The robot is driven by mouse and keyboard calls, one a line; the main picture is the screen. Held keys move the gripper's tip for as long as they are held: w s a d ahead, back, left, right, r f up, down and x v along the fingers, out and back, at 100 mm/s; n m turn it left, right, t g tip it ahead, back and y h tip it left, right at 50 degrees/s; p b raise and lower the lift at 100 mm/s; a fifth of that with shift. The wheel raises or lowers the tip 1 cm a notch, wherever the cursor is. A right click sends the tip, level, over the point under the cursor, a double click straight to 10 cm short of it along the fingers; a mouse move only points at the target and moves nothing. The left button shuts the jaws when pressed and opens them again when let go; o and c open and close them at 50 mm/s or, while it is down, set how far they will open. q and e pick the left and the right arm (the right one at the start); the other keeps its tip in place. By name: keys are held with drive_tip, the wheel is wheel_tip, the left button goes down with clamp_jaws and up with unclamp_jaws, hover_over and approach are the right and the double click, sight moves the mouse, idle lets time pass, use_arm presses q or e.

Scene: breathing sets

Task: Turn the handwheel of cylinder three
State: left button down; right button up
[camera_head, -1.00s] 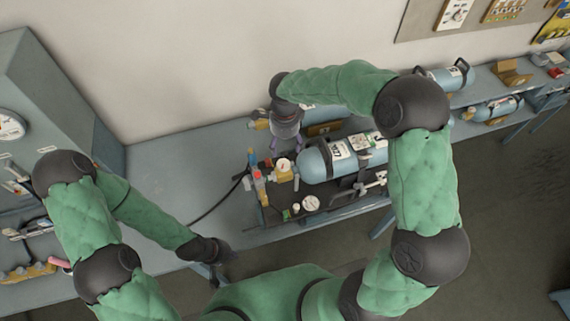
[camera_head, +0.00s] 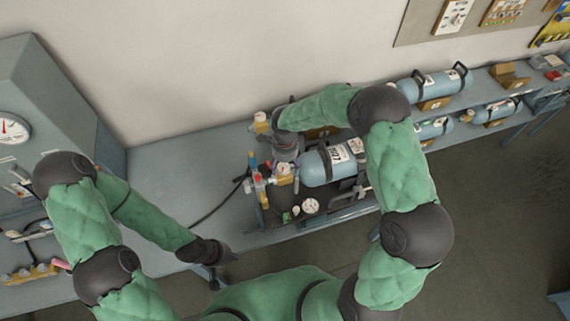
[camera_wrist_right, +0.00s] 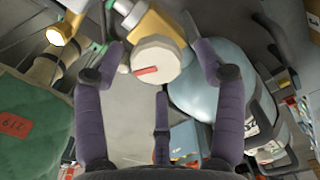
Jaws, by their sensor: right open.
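A pale blue cylinder (camera_head: 318,166) with dark bands and a white label lies on the bench in the head view; I cannot read its number surely. A brass valve (camera_head: 284,178) is at its left end. In the wrist view a round off-white handwheel (camera_wrist_right: 157,60) with a red mark sits on a brass valve body (camera_wrist_right: 160,24). My right gripper (camera_wrist_right: 158,66) is open, its purple fingers spread around the handwheel with visible gaps. In the head view my right gripper (camera_head: 288,156) is over the valve, partly hidden. My left gripper (camera_head: 213,276) hangs at the bench's front edge; its fingers are unclear.
A gauge (camera_head: 310,206) and coloured fittings (camera_head: 258,182) crowd the valve. A black hose (camera_head: 215,207) runs left. Another brass valve (camera_head: 262,122) stands behind. More cylinders (camera_head: 432,86) lie to the right. The bench's left part (camera_head: 180,165) is clear.

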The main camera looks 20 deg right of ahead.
drive_tip(key=shift+f, duration=0.2)
drive_tip(key=shift+a, duration=0.1)
drive_tip(key=c, duration=1.1)
